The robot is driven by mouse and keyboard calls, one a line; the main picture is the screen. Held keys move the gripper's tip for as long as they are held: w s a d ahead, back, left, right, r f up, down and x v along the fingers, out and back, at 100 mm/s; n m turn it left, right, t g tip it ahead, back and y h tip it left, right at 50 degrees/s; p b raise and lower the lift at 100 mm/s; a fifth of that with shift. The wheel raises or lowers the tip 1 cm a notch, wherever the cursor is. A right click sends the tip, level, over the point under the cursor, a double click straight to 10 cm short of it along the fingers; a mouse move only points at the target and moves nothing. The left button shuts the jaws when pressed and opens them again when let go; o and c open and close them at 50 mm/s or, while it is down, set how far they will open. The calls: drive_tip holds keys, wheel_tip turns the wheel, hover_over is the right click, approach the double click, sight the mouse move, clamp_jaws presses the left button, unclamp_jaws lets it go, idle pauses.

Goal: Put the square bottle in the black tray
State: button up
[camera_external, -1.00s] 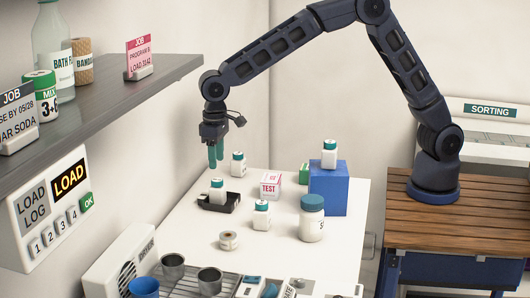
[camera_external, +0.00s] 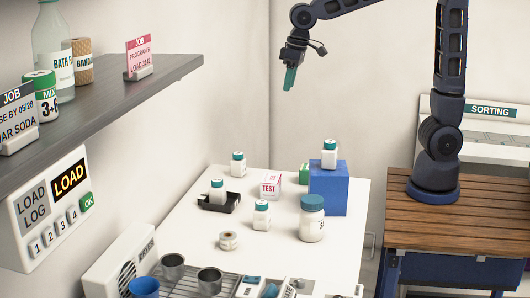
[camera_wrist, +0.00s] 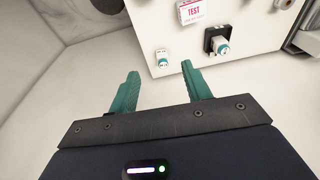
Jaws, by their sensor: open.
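A white bottle with a teal cap (camera_external: 217,188) stands in the small black tray (camera_external: 228,208) on the white table. In the wrist view the tray (camera_wrist: 208,33) holds this bottle (camera_wrist: 220,45). Similar white bottles stand behind the tray (camera_external: 238,166), in front of it (camera_external: 262,216) and on the blue box (camera_external: 330,155). Their size in the picture makes it hard to tell which are square. My gripper (camera_external: 290,79) is high above the back of the table, well clear of everything. In the wrist view its fingers (camera_wrist: 160,74) are apart with nothing between them.
A TEST box (camera_external: 271,185), a green box (camera_external: 304,173), the blue box (camera_external: 328,190), a larger round jar (camera_external: 312,222) and a tape roll (camera_external: 228,240) stand on the table. Metal cups and a rack are at the front. A shelf (camera_external: 150,80) juts out at left.

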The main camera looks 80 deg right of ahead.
drive_tip(key=s+d+t, duration=0.1)
drive_tip(key=s+d, duration=0.3)
drive_tip(key=s, duration=0.4)
drive_tip(key=s+d+f, duration=0.1)
drive_tip(key=s+d, duration=0.3)
drive_tip(key=s, duration=0.5)
drive_tip(key=s+d+t, duration=0.1)
drive_tip(key=s+d, duration=0.4)
drive_tip(key=s, duration=0.4)
drive_tip(key=shift+s+f+t+h, duration=0.25)
drive_tip(key=shift+f+t+h, duration=0.05)
drive_tip(key=shift+f, duration=0.05)
